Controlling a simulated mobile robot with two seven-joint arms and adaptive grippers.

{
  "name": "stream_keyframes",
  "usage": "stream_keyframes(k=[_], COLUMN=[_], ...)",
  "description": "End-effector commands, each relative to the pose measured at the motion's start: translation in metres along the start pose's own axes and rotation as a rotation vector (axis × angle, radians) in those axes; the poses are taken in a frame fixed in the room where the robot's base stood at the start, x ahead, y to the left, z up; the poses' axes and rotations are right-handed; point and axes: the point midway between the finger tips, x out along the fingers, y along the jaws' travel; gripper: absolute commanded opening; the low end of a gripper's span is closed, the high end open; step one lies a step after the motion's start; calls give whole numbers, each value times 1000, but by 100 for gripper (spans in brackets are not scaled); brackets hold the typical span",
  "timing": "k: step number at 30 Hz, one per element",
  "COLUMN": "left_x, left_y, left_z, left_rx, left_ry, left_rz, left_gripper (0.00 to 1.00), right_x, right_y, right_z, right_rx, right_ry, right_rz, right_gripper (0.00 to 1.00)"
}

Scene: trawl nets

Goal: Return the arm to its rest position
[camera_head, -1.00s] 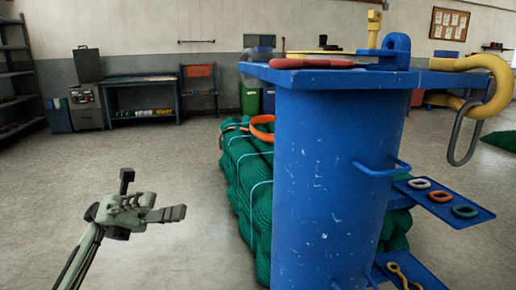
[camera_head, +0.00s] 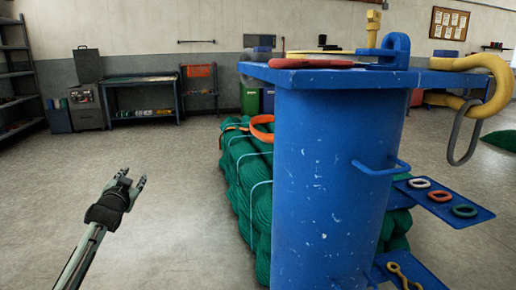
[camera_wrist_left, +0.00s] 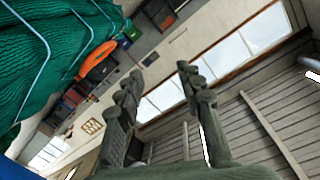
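My left gripper (camera_head: 133,181) is out over the bare floor at the lower left in the head view, to the left of the green net pile and apart from it. In the left wrist view its two fingers (camera_wrist_left: 160,95) stand apart with nothing between them. Behind them that view shows windows and the ceiling, so the gripper points upward. My right gripper is not in view.
A blue column (camera_head: 325,190) with a flat top stands right of centre. A bundled green net (camera_head: 245,175) lies behind it. A small blue shelf (camera_head: 474,215) holds several coloured rings. A workbench (camera_head: 142,82) stands at the back. The floor at left is clear.

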Motion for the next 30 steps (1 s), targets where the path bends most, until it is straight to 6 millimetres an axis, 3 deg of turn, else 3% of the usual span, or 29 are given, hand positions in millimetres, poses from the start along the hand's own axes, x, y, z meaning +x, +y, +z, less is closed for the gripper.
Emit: stream_keyframes(k=[3,8,17,20,23,30], left_x=[-5,-26,-88,-122,-167,-305], left_y=[8,21,96,125,157,222], left_z=[49,105,212,254,302,406], left_rx=[-55,-117,-92,-84,-76,-65], left_ry=[-211,-471,-612,-672,-745,-935], left_rz=[26,63,158,197,243,356], left_gripper=[37,37,37,37,37,37], right_x=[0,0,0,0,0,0], right_y=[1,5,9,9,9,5], right_z=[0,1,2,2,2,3], right_rx=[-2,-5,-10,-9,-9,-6], right_ry=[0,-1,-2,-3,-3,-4], right_rz=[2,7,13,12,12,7], right_gripper=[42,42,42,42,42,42])
